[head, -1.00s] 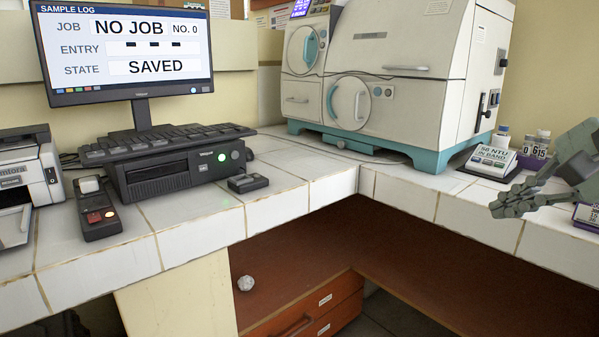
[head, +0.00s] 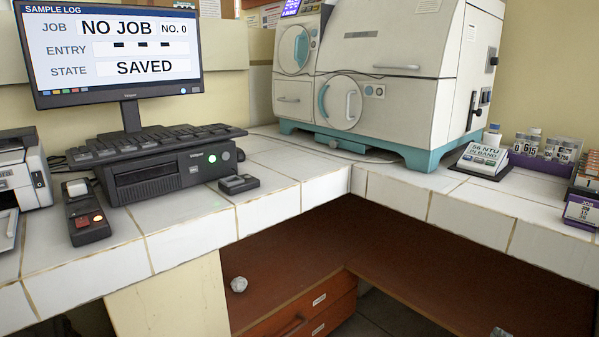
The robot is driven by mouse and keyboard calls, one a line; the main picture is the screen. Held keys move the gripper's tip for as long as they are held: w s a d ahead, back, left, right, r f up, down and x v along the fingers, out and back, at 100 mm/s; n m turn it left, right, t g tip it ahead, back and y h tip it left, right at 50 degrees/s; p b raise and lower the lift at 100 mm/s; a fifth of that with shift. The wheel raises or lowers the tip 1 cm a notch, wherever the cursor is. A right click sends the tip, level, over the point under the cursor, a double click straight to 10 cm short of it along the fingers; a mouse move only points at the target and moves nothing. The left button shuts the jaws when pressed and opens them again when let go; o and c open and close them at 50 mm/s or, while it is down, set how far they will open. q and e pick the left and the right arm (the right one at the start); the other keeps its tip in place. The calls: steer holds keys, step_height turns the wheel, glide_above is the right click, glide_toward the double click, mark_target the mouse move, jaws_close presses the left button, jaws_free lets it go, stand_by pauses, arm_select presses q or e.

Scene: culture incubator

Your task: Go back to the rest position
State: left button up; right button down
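A small grey tip (head: 503,332) at the bottom edge, right of centre, looks like the end of my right gripper. It is low, in front of the brown lower shelf, and apart from the things on the counter. The rest of it is cut off, so I cannot tell whether it is open or shut. My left gripper is not in view. The monitor (head: 112,55) reads NO JOB, NO. 0 and STATE SAVED.
A white incubator machine (head: 415,108) stands in the counter corner. A turbidity meter (head: 485,160), a purple vial rack (head: 545,170) and a job-card holder (head: 582,209) are at right. A keyboard (head: 150,146), black box (head: 165,174) and printer (head: 20,175) are at left.

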steer(key=s+a+f+m+g+y, duration=0.1)
steer(key=s+a+f+m+g, duration=0.3)
steer(key=s+a+f, duration=0.3)
steer(key=s+a+f+m+g+y, duration=0.2)
steer(key=s+a+f+m+g, duration=0.2)
steer(key=s+f, duration=0.9)
steer(key=a+f+g, duration=0.2)
steer(key=a, duration=0.1)
steer(key=shift+m, duration=0.3)
